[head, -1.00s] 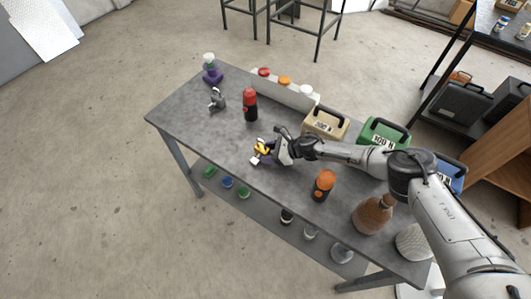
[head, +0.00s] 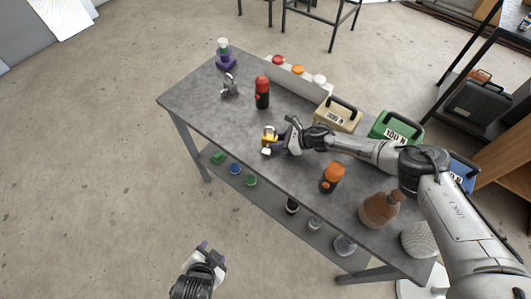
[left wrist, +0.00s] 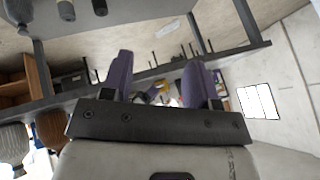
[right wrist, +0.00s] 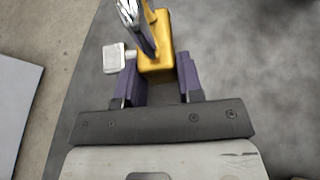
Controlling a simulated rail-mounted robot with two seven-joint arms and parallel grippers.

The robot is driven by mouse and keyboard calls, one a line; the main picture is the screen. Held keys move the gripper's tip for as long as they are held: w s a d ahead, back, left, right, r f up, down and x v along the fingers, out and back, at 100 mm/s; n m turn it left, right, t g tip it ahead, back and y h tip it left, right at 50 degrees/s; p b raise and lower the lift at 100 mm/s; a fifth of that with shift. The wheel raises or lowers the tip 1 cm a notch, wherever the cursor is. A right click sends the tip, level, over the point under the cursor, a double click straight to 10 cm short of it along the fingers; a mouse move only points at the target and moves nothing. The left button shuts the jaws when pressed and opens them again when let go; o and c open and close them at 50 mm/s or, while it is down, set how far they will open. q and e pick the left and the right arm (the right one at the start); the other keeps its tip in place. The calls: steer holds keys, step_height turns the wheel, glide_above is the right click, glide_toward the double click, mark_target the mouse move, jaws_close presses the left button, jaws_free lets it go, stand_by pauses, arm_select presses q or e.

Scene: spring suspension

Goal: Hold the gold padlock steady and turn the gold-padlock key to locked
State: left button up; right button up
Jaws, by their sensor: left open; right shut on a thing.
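The gold padlock (head: 269,136) is near the front edge of the grey table, at the tips of my right gripper (head: 284,141). In the right wrist view the gold body (right wrist: 156,62) sits between the purple fingers of that gripper (right wrist: 160,80), which is shut on it. A small pale block, perhaps the key's head (right wrist: 113,57), sticks out to the left of the padlock; it also shows in the head view (head: 266,152). Whether it is turned is unclear. My left gripper (head: 212,253) is open and empty, off the table's front side; its spread purple fingers show in the left wrist view (left wrist: 158,82).
On the table (head: 200,92) stand a silver padlock (head: 230,86), a red-and-black bottle (head: 262,92), an orange-topped bottle (head: 332,177), a brown bottle (head: 380,209) and a beige weight case (head: 338,115). Free floor lies between my left gripper and the table.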

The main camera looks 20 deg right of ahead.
arm_select(q)
steer(key=shift+o, duration=0.5)
steer(key=w+d+r+m+t+h, duration=0.1)
steer(key=w+d+m, duration=0.4)
steer(key=d+m, duration=0.1)
steer(key=shift+d+r+t, duration=0.3)
steer(key=shift+t, duration=0.1)
steer(key=m+t+h, duration=0.3)
steer(key=m+h, duration=0.1)
steer(key=m, duration=2.1)
glide_toward(266, 151)
steer(key=shift+x, duration=4)
